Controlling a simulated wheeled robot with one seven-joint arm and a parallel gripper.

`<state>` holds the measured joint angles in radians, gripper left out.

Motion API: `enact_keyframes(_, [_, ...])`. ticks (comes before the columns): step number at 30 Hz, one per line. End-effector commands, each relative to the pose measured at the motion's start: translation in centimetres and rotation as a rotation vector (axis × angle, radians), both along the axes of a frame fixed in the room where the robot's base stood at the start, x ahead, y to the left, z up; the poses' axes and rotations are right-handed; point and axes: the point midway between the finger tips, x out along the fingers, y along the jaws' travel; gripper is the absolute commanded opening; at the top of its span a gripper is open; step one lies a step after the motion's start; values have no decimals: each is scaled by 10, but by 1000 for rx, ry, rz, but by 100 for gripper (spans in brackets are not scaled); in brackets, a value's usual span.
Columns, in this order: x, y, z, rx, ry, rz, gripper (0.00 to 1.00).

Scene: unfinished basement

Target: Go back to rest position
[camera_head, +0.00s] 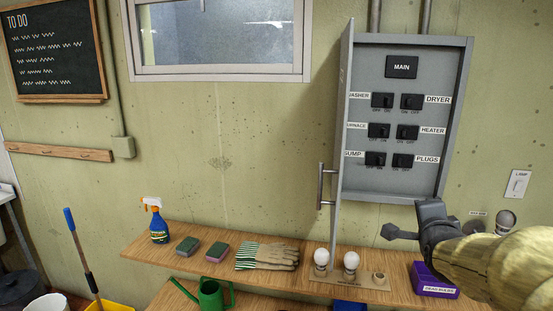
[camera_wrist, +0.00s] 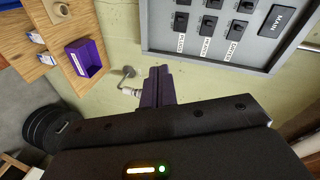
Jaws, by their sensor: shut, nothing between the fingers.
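My gripper (camera_head: 408,224) is at the right of the head view, in front of the wall and just below the breaker panel. Its fingers point left and are shut with nothing held. In the wrist view my gripper's dark fingers (camera_wrist: 159,84) are together, with the wall behind them. The breaker panel (camera_head: 458,110) is open, with its door (camera_head: 343,130) swung out toward me and a bar handle on it. Its labelled switches also show in the wrist view, where the panel (camera_wrist: 220,45) is at the top right. My gripper is apart from the panel.
A wooden shelf (camera_head: 215,253) below holds a spray bottle (camera_head: 156,222), sponges, gloves (camera_head: 267,257), light bulbs and a purple bin (camera_head: 424,281). A bulb (camera_head: 505,222) is on the wall behind my arm. A light switch (camera_head: 517,184) is at right.

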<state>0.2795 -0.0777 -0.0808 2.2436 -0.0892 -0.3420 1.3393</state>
Motion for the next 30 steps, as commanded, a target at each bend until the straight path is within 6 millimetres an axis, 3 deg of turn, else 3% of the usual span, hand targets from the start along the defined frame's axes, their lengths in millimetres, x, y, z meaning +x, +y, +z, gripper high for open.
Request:
enact_keyframes(8, [-18, 53, -87, -219, 373, 218, 0])
enact_keyframes(14, [-60, 103, -161, -449, 708, 532, 0])
enact_keyframes(18, [-102, 134, -204, -598, 902, 801, 0])
enact_keyframes(24, [-157, 162, -240, -754, 1075, 1147, 0])
enact_keyframes(30, [-170, 167, -247, -788, 1106, 1231, 0])
